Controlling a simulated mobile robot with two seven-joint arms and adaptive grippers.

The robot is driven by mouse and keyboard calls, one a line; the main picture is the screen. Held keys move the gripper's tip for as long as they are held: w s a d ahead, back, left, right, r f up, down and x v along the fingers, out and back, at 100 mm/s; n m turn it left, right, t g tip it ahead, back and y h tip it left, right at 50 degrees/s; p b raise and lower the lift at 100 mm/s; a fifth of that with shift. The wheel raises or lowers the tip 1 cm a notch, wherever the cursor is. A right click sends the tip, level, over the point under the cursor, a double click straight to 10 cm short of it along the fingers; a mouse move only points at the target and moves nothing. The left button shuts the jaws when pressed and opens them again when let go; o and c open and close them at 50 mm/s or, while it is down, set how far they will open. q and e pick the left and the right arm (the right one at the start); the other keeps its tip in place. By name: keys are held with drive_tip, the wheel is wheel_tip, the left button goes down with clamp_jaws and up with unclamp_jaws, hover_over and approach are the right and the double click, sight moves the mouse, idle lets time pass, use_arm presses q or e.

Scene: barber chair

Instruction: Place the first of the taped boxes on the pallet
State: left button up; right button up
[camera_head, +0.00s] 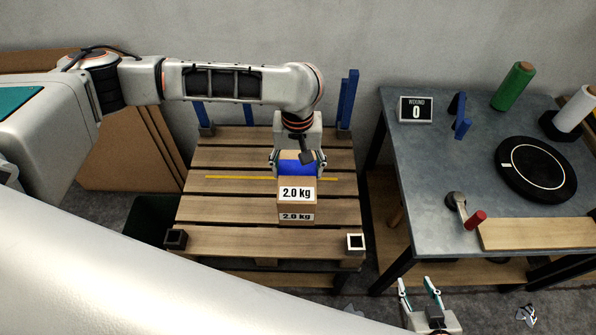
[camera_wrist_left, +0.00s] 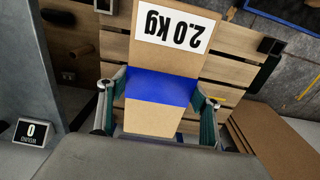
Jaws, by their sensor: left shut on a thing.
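A cardboard box (camera_head: 297,208) with blue tape and "2.0 kg" labels is over the middle of the wooden pallet (camera_head: 220,215). My left gripper (camera_head: 298,168) reaches over it from the back and is shut on the box across its taped part. The left wrist view shows the box (camera_wrist_left: 150,118) between the two fingers (camera_wrist_left: 160,105), with pallet slats beyond it. Whether the box touches the slats cannot be told. My right gripper (camera_head: 420,290) is at the bottom edge, fingers apart and empty, in front of the table.
A grey table (camera_head: 425,185) on the right holds a black disc (camera_head: 536,168), a crank with a red handle (camera_head: 475,220), a green roll (camera_head: 513,86) and a "WOUND 0" display (camera_head: 416,109). Blue posts (camera_head: 347,103) rise behind the pallet. Cardboard sheets (camera_head: 135,150) lean at left. Slats beside the box are clear.

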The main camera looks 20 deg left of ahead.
use_arm(q)
wheel_tip(320, 180, down, 16)
drive_tip(key=shift+w, duration=0.2)
idle(0.6)
drive_tip(key=shift+d+f, duration=0.1)
drive_tip(key=shift+f, duration=0.05)
drive_tip(key=o, duration=2)
drive_tip(key=shift+s+f, duration=0.15)
drive_tip(key=shift+o, duration=0.3)
wheel_tip(320, 180, up, 12)
drive_tip(key=shift+r, duration=0.15)
